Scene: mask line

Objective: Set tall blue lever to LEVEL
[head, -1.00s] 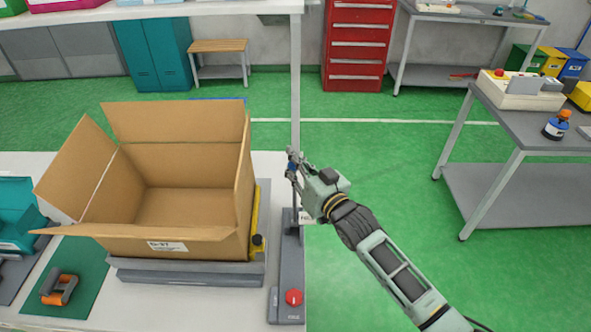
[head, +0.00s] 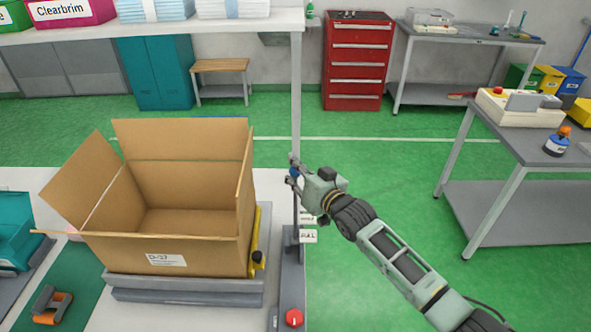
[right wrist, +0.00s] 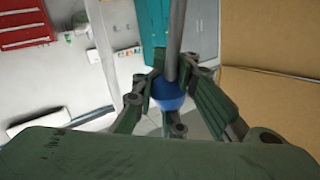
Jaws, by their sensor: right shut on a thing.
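The tall blue lever's round blue knob (right wrist: 168,95) sits between the fingers of my right gripper (right wrist: 172,88) in the right wrist view, with a grey rod running from it. In the head view my right gripper (head: 294,174) is shut on this blue knob, which is mostly hidden by the fingers. The lever stands on a long grey base (head: 292,265) along the table's right edge. Small white labels (head: 308,236) stick out on the base's right side; their wording is too small to read surely. My left gripper is not in view.
An open cardboard box (head: 165,250) stands on a grey platform (head: 185,296) left of the lever. A yellow part (head: 254,235) lies between box and lever base. A red knob (head: 294,318) is at the base's near end.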

